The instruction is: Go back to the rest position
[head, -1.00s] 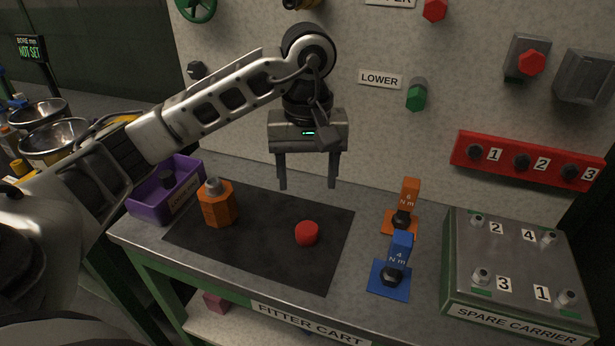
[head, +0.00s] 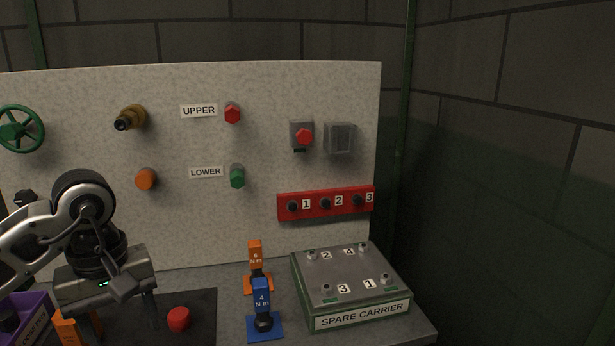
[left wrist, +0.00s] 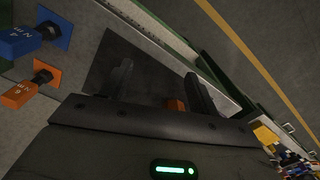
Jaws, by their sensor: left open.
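My left gripper (head: 122,320) is at the lower left of the head view, open with nothing between its fingers. A red piece (head: 178,319) lies on the mat to the right of the gripper. In the left wrist view the two fingers (left wrist: 158,82) are spread apart over the mat, and a bit of orange (left wrist: 175,104) shows near one finger. My right gripper is in neither view.
A purple bin (head: 28,309) stands at the far left. Orange (head: 255,256) and blue (head: 262,296) torque tools stand right of the mat. The spare carrier (head: 335,285) sits at the bench's right. The upright panel (head: 260,215) with knobs and valves stands behind the bench.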

